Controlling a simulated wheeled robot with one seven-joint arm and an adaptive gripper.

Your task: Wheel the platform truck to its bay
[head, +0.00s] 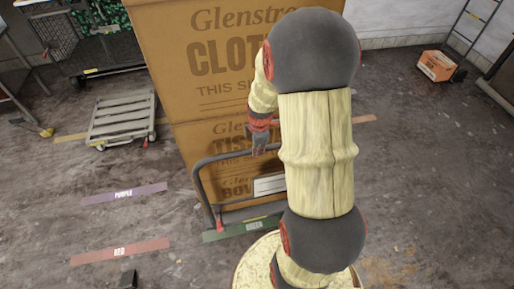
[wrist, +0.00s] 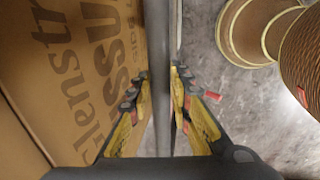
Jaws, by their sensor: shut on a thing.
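The platform truck's grey tubular handle (head: 199,190) stands in the middle of the head view, in front of tall stacked cardboard boxes (head: 205,75). The boxes hide most of its deck. My gripper (head: 259,145) is at the handle's top bar, partly behind my arm. In the wrist view my gripper (wrist: 160,88) is shut around the handle bar (wrist: 160,40), one finger on each side. A green floor strip (head: 242,229) lies at the foot of the handle. Purple (head: 125,193) and red (head: 120,251) labelled strips lie to the left.
A low flat trolley (head: 122,117) stands on the left, below a wire cart (head: 103,55). An orange box (head: 436,66) and a ladder (head: 474,30) are at the back right. A small black object (head: 128,280) is at the bottom edge. The right floor is mostly clear.

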